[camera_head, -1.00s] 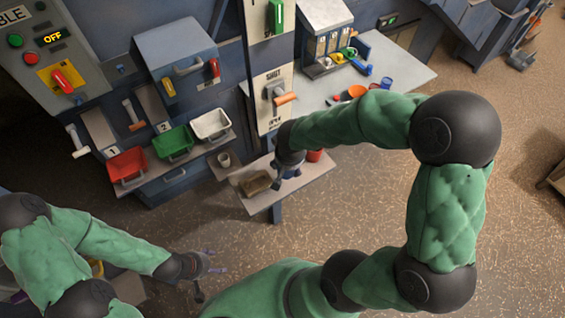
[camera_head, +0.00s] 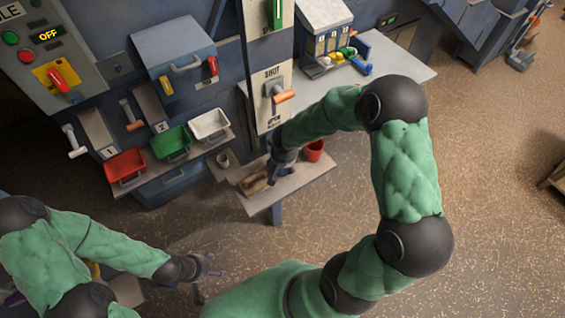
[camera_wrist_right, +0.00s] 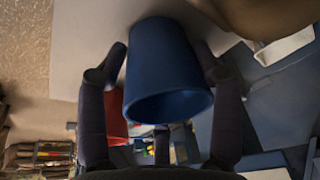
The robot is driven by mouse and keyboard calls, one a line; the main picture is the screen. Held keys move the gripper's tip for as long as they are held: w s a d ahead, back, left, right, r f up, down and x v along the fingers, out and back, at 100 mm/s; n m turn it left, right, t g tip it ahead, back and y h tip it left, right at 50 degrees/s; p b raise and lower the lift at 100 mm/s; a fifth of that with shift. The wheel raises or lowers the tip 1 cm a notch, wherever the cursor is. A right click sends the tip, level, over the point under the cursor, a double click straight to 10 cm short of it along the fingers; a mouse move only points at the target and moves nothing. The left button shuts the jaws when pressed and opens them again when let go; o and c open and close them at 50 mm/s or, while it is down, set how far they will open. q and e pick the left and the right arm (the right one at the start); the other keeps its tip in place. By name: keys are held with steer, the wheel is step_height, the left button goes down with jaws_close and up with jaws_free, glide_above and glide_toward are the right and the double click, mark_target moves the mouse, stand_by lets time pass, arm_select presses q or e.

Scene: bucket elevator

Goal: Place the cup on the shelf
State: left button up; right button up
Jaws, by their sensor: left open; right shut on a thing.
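A dark blue cup (camera_wrist_right: 168,70) fills the middle of the right wrist view, held between the fingers of my right gripper (camera_wrist_right: 165,110). In the head view my right gripper (camera_head: 272,175) points down at the small grey shelf (camera_head: 312,173), just right of a tan block (camera_head: 256,185). The arm hides most of the cup there, and I cannot tell whether its base touches the shelf. A red cup (camera_head: 313,151) stands on the shelf to the right of the gripper. My left gripper (camera_head: 212,265) is open and empty at the lower left, away from the shelf.
Red (camera_head: 125,165), green (camera_head: 172,143) and white (camera_head: 210,124) bins sit on a ledge left of the shelf. A lever panel (camera_head: 275,92) rises behind. The shelf's right front part is clear.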

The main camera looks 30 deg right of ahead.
steer(key=shift+f, duration=0.15)
steer(key=o, duration=1.2)
